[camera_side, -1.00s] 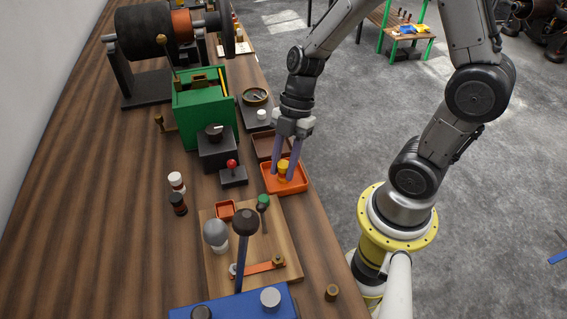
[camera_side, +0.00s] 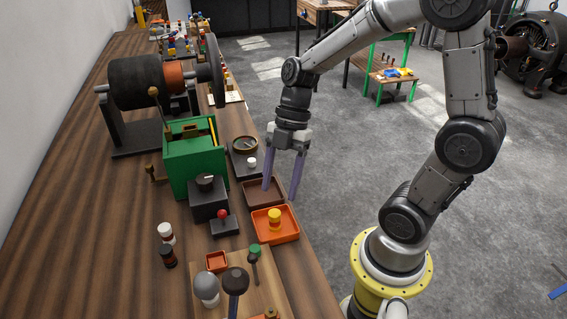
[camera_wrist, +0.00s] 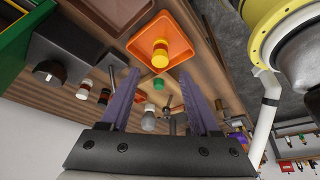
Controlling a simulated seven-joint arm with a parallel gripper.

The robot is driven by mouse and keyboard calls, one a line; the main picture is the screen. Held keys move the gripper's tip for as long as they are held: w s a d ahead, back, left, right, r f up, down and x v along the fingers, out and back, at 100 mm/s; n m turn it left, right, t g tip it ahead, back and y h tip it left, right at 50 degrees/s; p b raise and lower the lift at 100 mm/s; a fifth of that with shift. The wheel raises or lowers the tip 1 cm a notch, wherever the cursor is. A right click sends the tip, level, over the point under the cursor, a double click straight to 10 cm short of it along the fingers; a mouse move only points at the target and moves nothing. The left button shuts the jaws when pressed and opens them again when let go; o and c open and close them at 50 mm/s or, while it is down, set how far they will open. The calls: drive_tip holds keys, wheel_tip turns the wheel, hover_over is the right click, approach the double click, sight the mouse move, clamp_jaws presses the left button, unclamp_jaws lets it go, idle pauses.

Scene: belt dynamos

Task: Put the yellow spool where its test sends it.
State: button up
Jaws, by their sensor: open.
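The yellow spool (camera_side: 274,216) stands upright in the orange tray (camera_side: 293,236) near the bench's right edge. In the wrist view the spool (camera_wrist: 160,50) shows yellow with an orange-brown band, inside the orange tray (camera_wrist: 180,28). My gripper (camera_side: 280,193) is open and empty. It hangs above and apart from the spool, and its fingertips overlap the brown tray (camera_side: 256,190) in the side view. In the wrist view the open fingers (camera_wrist: 160,75) point toward the spool with nothing between them.
A green box (camera_side: 190,165), a black dial box (camera_side: 207,198) and a red-knobbed switch (camera_side: 223,222) stand left of the trays. A wooden board (camera_side: 262,285) with upright knobbed parts lies nearer. A large belt drum machine (camera_side: 140,88) stands behind.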

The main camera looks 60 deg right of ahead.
drive_tip(key=s+d+r+m+t+h, duration=0.1)
drive_tip(key=s+r+m+t+h, duration=0.3)
drive_tip(key=s+r+m, duration=0.5)
drive_tip(key=m+t, duration=0.1)
drive_tip(key=m, duration=0.8)
drive_tip(key=shift+d+t, duration=0.3)
drive_tip(key=shift+s+r, duration=0.1)
idle(0.7)
